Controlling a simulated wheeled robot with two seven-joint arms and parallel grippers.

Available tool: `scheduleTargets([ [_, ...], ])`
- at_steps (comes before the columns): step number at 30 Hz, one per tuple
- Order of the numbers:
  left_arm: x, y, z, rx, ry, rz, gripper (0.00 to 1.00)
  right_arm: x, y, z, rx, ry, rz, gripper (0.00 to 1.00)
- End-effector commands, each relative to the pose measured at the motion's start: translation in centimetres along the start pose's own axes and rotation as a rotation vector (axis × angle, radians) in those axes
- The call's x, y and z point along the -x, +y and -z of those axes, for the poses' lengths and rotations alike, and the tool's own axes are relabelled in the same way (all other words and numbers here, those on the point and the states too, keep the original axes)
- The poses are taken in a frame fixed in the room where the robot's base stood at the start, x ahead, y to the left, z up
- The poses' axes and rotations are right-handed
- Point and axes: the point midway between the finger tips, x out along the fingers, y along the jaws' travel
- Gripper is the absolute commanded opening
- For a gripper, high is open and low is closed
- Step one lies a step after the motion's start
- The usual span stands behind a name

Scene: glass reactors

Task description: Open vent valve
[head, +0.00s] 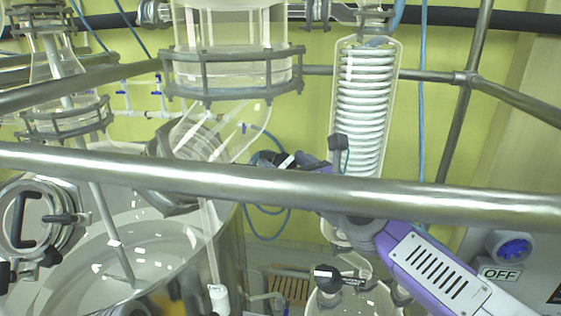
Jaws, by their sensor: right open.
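My right arm comes up from the lower right, behind the steel rail. My right gripper (268,158) shows small and dark just above the rail, beside the glass vessel's lower neck. It is open, and I see nothing between its fingers. No part is clearly marked as the vent valve. A small blue-handled valve (244,127) sits on the thin glass tubing just above and left of the gripper, apart from it. My left gripper is not in view.
A thick steel rail (440,200) crosses the whole view in front. A large glass reactor (75,265) fills the lower left, and a clamped glass vessel (230,40) hangs above. A black-handled fitting (325,274) tops a flask below.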

Motion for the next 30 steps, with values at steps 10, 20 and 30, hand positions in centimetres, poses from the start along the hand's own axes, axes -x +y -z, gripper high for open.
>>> scheduleTargets([
  [10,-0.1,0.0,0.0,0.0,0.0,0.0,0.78,-2.4,0.0,0.0,0.001,0.0,0.0,0.78],
  [20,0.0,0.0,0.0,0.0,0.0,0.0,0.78,-2.4,0.0,0.0,0.0,0.0,0.0,0.58],
  [30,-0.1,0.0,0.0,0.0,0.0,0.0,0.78,-2.4,0.0,0.0,0.002,0.0,-0.002,0.27],
])
